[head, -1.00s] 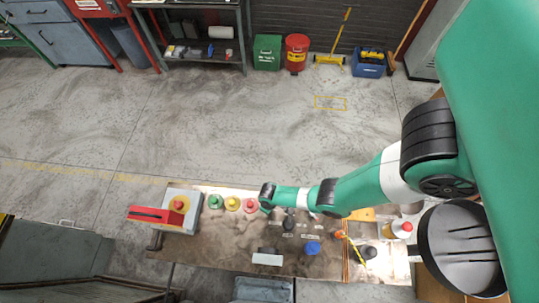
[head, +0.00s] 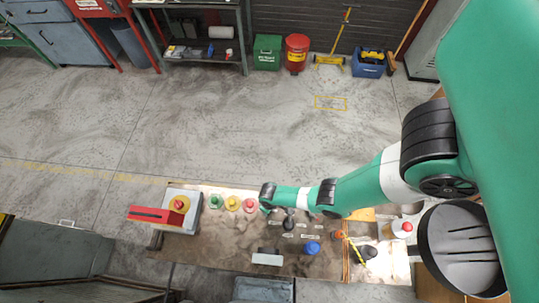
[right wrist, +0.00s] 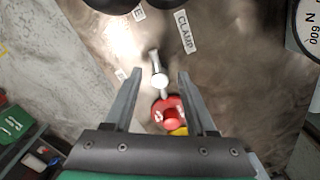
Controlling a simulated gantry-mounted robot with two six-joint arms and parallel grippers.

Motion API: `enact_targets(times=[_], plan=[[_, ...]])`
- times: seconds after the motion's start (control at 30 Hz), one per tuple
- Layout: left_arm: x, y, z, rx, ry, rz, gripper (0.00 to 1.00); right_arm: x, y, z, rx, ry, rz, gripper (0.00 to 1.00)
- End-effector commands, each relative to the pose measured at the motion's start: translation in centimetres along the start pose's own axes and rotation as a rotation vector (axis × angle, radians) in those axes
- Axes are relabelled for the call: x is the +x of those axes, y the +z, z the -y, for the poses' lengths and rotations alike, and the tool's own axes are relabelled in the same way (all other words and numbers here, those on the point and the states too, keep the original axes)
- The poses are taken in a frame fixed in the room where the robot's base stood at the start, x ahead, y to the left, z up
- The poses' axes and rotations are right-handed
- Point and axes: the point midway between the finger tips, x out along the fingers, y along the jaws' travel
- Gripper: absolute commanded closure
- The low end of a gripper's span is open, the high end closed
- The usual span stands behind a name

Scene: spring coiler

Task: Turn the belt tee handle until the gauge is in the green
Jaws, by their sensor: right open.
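The right wrist view shows my right gripper (right wrist: 157,80) open, its two fingers apart with nothing held. Below it, between the fingers in the picture, is a small silver lever (right wrist: 158,70) with a rounded end. I cannot tell whether this lever is the belt tee handle; no tee shape shows clearly. A white round gauge (right wrist: 306,25) marked "600 N" is cut off at the upper right edge; no needle or green band shows. In the head view my right arm reaches over the panel (head: 215,255) and hides its gripper. My left gripper is not in view.
A "CLAMP" label (right wrist: 186,31) is above. The panel also carries a green button (head: 215,201), a blue knob (head: 312,248) and a red-handled grey box (head: 183,212) at left.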

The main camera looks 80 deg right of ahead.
Motion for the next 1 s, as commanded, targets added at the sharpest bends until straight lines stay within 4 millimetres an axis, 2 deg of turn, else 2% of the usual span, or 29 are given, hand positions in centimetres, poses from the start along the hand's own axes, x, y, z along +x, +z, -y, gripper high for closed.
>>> enact_targets(times=[0.17, 0.4, 0.5, 1.0], plan=[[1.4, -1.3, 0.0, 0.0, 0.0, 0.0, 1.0, -2.0, 0.0, 0.0, 0.0, 0.0, 0.0, 0.44], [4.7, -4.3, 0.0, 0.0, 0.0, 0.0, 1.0, -6.4, 0.0, 0.0, 0.0, 0.0, 0.0, 0.44], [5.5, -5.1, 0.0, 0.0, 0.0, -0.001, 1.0, -7.5, 0.0, 0.0, 0.0, 0.0, 0.0, 0.44], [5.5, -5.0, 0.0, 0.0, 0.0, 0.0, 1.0, -7.4, 0.0, 0.0, 0.0, 0.0, 0.0, 0.44]])
